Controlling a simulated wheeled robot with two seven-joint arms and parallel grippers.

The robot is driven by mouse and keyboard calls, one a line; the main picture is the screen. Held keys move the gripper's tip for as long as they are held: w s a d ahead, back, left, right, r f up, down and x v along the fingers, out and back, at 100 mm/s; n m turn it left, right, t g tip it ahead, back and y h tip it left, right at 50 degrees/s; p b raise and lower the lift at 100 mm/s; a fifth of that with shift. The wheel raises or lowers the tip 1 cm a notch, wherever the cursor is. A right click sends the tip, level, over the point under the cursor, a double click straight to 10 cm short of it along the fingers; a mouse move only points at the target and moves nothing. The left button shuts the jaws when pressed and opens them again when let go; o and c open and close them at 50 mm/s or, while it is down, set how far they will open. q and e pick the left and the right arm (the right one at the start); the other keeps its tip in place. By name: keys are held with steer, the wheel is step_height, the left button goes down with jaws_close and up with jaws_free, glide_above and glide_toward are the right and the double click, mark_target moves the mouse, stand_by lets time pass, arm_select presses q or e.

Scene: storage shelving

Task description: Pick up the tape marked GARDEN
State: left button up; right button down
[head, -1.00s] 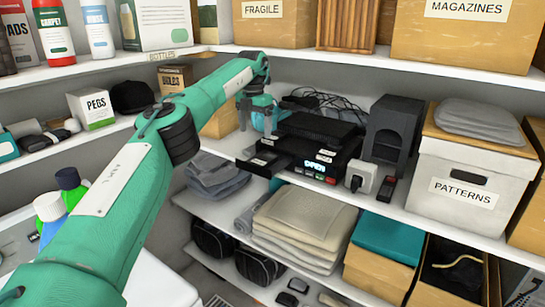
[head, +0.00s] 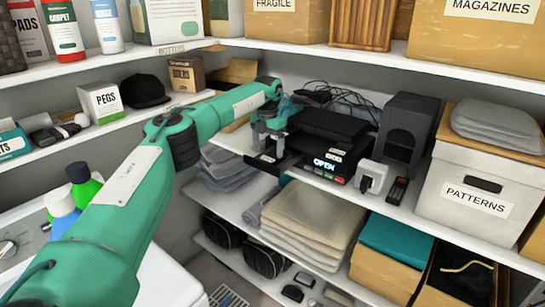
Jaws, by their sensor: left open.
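A black player (head: 318,158) with a lit display reading OPEN stands on the middle shelf, with a dark tray (head: 266,163) sticking out at its left. Small pale labels show on the player's front, but none can be read. No tape legibly marked GARDEN shows; whether a tape lies in the tray is hard to tell. My left gripper (head: 267,148) is open, pointing down just over the tray, and its fingers hide part of it. Whether it touches anything there cannot be told. My right gripper is not in view.
A black box (head: 330,124) and loose cables (head: 345,100) sit above and behind the player. A white plug adapter (head: 373,176), a dark remote (head: 397,190), a black speaker-like unit (head: 405,130) and the PATTERNS box (head: 475,190) stand to its right. Folded cloths (head: 310,222) lie below.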

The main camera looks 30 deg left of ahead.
mark_target(268, 158)
arm_select(q)
step_height(268, 158, down, 3)
steer(key=shift+f+p, duration=0.15)
steer(key=shift+p, duration=0.65)
steer(key=shift+f, duration=0.35)
steer(key=c, duration=1.2)
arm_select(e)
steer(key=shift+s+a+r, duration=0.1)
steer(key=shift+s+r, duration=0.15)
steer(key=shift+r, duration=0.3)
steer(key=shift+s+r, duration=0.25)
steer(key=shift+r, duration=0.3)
arm_select(q)
steer(key=shift+r, duration=0.15)
